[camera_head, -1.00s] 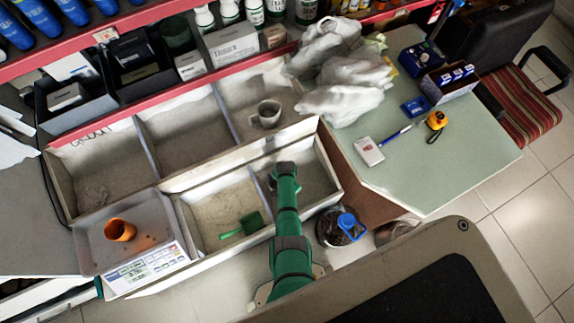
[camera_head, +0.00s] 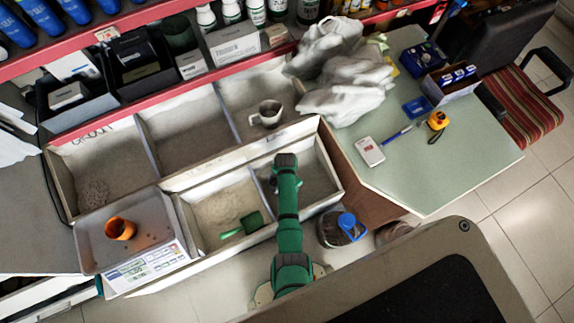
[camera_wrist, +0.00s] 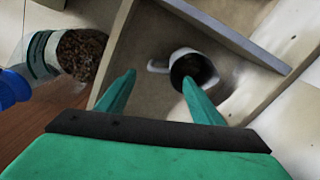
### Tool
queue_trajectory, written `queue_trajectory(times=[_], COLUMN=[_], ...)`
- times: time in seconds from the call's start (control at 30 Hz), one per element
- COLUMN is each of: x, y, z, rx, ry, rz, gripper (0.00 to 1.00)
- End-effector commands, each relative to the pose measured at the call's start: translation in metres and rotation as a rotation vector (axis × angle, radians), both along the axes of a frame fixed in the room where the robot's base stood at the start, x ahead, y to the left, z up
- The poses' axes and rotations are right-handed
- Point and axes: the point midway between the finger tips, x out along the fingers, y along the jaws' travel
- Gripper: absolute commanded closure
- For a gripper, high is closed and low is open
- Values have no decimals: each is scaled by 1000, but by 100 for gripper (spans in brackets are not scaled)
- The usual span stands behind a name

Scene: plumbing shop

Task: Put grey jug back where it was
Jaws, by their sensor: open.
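The grey jug (camera_head: 268,114) stands in the back right compartment of the divided bin, near its front wall. In the wrist view the jug (camera_wrist: 188,66) shows its dark open mouth, with its handle to the left. My gripper (camera_wrist: 159,76) is open, with its two green fingers apart and empty. The jug lies beyond the fingertips, overlapped by the right finger; I cannot tell the exact gap.
A green scoop (camera_head: 244,226) lies in the front middle compartment. An orange cup (camera_head: 120,229) sits on the scale (camera_head: 92,244) at left. A container with a blue item (camera_head: 347,221) stands right of my arm. White bags (camera_head: 345,85) lie right of the jug. Low walls divide the compartments.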

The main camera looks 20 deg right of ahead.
Motion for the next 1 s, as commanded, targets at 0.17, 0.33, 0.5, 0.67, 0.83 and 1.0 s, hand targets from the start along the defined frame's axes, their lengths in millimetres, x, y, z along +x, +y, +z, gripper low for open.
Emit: queue_trajectory(times=[0.17, 0.33, 0.5, 0.67, 0.83, 1.0], x=[0, 1, 0, -5, -30, -62], y=[0, 0, 1, 4, 20, 42], z=[27, 43, 48, 45, 34, 37], rx=[-1, 0, 1, -7, -55, -131], ry=[-1, 0, 1, -15, -112, -261], rz=[-1, -1, -1, 18, 122, 273], gripper=[40, 40, 40, 40, 40, 40])
